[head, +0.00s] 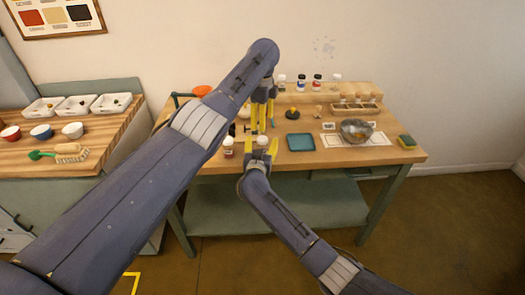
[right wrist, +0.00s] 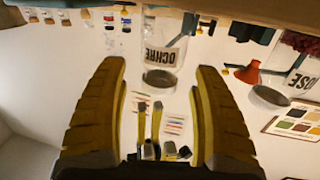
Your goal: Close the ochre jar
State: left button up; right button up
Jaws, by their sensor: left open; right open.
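The ochre jar (right wrist: 160,35) is clear glass with a white label and shows upside down in the right wrist view. A grey disc is at its mouth end; I cannot tell if it is a seated lid. In the head view the jar (head: 262,141) is small, near the table's front edge. My right gripper (head: 263,150) is open, its yellow fingers pointing at the jar from the front; in its wrist view the fingers (right wrist: 160,75) lie either side of the jar, apart from it. My left gripper (head: 262,128) is open, pointing down just above and behind the jar.
The rose jar (head: 228,148) stands left of the ochre jar. A blue tray (head: 300,142), a metal bowl (head: 356,131) and a sponge (head: 407,142) are to the right. Small bottles (head: 317,81) stand on the back shelf. My left arm crosses over the table's left part.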

jog(key=shift+w+d, duration=0.1)
jog(key=shift+w, duration=0.5)
